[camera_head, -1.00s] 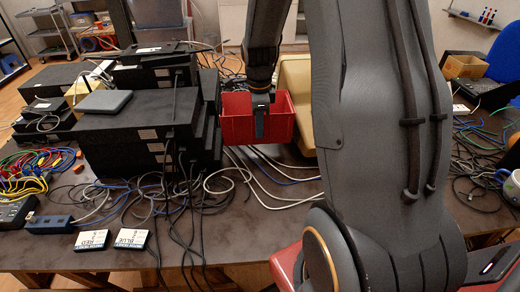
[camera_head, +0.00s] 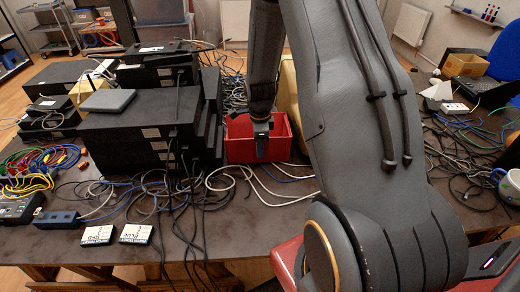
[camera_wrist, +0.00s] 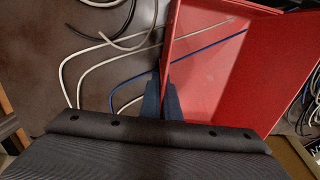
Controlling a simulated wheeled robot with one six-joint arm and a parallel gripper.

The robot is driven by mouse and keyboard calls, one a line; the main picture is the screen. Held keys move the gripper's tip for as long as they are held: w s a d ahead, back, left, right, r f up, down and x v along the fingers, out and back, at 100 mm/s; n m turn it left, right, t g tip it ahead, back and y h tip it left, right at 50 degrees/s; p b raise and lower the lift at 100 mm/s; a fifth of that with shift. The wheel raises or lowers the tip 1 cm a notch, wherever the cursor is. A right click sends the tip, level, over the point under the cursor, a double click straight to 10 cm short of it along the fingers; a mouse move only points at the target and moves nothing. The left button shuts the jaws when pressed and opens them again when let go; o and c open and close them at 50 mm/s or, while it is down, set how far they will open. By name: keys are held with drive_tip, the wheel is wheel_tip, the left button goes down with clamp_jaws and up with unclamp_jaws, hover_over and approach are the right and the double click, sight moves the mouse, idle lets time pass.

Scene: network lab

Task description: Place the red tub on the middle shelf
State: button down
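The red tub (camera_head: 240,147) is an open-topped box at the middle of the dark table (camera_head: 120,252), between the stacked black devices and a tan case. It looks upright, at or close to the tabletop; I cannot tell if it touches. My gripper (camera_head: 262,150) points down at the tub's near wall. In the wrist view my gripper (camera_wrist: 163,98) has its two dark fingers close together on either side of the tub's wall, shut on it. The tub (camera_wrist: 220,80) fills the right there, with cable lines crossing its inside. No shelf for it is clearly identifiable; a grey trolley with shelves (camera_head: 53,27) stands far back left.
Black stacked devices (camera_head: 122,140) stand close left of the tub. The tan case (camera_head: 288,92) is behind my arm. Loose cables (camera_head: 225,180) lie around the tub. Two labelled cards (camera_head: 97,236) lie at the front edge. A mug (camera_head: 508,186) stands at far right.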

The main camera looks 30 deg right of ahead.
drive_tip(key=shift+f, duration=0.1)
drive_tip(key=c, duration=2.3)
unclamp_jaws()
drive_tip(key=shift+o, duration=1.4)
